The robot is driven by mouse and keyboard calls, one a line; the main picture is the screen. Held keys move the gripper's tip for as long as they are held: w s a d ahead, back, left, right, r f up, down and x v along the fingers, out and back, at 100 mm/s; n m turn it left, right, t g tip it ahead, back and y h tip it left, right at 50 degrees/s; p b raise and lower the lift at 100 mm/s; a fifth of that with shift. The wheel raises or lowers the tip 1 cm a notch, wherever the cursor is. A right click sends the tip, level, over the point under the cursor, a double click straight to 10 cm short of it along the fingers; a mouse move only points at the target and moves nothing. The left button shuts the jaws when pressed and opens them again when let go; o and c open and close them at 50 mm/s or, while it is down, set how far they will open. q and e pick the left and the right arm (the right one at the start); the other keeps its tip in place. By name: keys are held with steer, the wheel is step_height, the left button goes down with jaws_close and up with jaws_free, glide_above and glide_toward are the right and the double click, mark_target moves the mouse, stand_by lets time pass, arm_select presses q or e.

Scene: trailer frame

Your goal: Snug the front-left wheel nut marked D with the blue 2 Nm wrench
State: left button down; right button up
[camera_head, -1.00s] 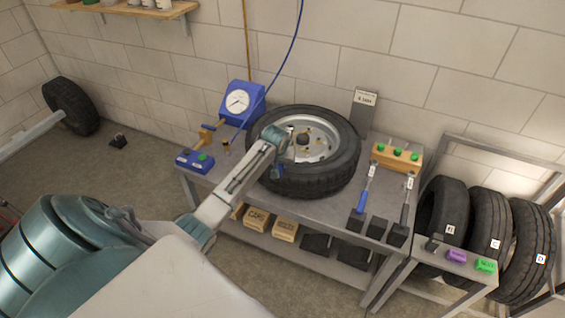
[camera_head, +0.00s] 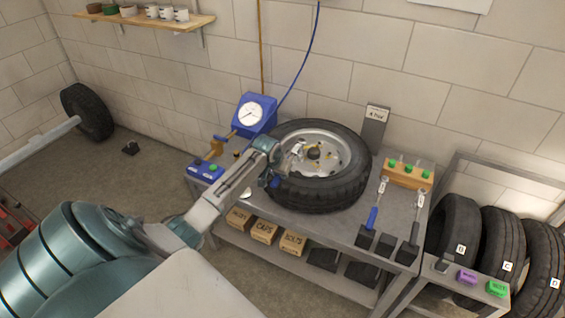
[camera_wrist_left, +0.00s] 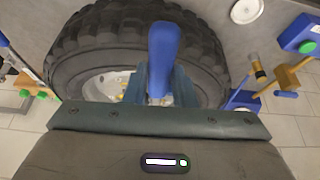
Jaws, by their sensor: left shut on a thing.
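My left gripper (camera_head: 272,180) is at the near left edge of a tyre on a silver rim (camera_head: 325,188), lying flat on the bench. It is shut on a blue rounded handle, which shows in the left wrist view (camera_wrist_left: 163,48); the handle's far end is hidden. No wheel nut marked D can be made out. My right gripper is out of view.
A blue gauge box (camera_head: 254,113) and a small blue box (camera_head: 206,171) stand left of the tyre. A wooden block with green knobs (camera_head: 407,174) is at the right. Tyres with letter tags (camera_head: 503,245) stand in a rack. A wheel on an axle (camera_head: 88,112) is far left.

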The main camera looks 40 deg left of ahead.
arm_select(q)
steer(key=shift+s+a+m, duration=0.25)
steer(key=shift+a+m, duration=0.25)
steer(key=shift+a, duration=0.3)
steer(key=a, duration=0.1)
steer(key=a+m, duration=0.1)
steer(key=a+h+b, duration=0.1)
steer(key=shift+s+a+m, duration=0.25)
steer(key=shift+a+m, duration=0.05)
steer(key=shift+m, duration=0.1)
steer(key=shift+w+d+n+p, duration=0.15)
steer(key=shift+d+n+p, duration=0.35)
steer(key=shift+d, duration=0.4)
